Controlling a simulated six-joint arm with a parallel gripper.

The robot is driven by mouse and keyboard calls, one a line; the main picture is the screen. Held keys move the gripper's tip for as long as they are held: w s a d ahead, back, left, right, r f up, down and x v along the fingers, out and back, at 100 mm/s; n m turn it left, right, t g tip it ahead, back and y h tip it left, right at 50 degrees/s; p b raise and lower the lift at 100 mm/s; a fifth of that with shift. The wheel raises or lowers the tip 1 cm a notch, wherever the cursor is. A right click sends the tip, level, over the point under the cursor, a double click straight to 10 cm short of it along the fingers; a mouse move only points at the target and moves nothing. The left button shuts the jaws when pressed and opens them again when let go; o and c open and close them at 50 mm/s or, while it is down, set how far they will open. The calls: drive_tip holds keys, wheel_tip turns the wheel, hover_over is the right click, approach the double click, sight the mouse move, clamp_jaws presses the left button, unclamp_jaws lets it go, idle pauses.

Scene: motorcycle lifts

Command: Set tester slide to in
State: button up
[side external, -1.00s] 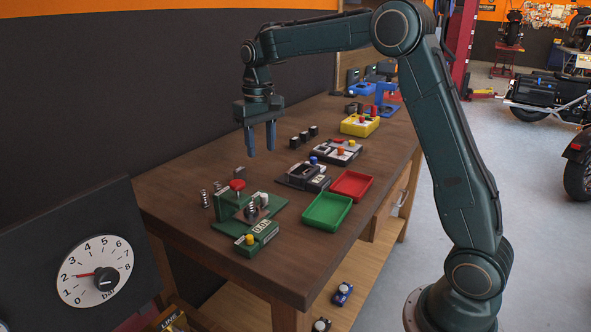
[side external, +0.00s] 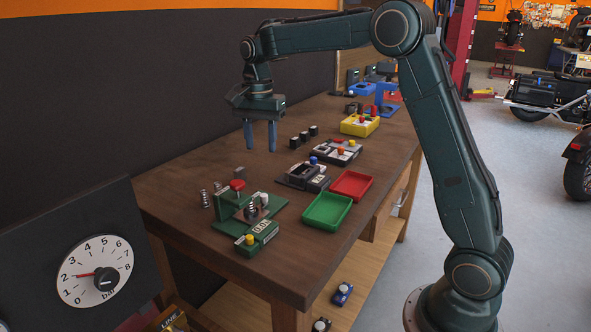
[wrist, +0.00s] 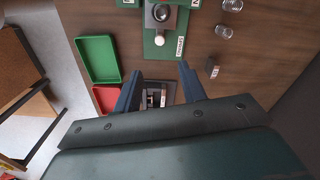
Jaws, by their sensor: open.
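A green fixture (side external: 282,204), which looks like the tester, stands at the near end of the bench. It carries a red round knob (side external: 237,185), a spring on a grey slide plate (side external: 246,217), and a small white knob (side external: 264,198). A yellow button (side external: 250,239) sits on its front block. In the wrist view the green base (wrist: 153,50) is at the top, with a white knob (wrist: 160,40) and a label. I cannot tell the slide's position. My gripper (side external: 260,149) is open and empty, pointing down above the bench, behind the fixture and apart from it.
A green tray (side external: 327,211) and a red tray (side external: 351,185) lie right of the fixture. A black device with a blue knob (side external: 313,160) is behind them. Loose springs (side external: 205,198) stand to the left. Small black blocks (side external: 304,136) stand near the wall.

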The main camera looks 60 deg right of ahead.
sight(264, 195)
drive_tip(key=shift+f, duration=0.1)
wheel_tip(264, 195, down, 14)
drive_tip(key=shift+r, duration=0.2)
idle(0.8)
clamp_jaws()
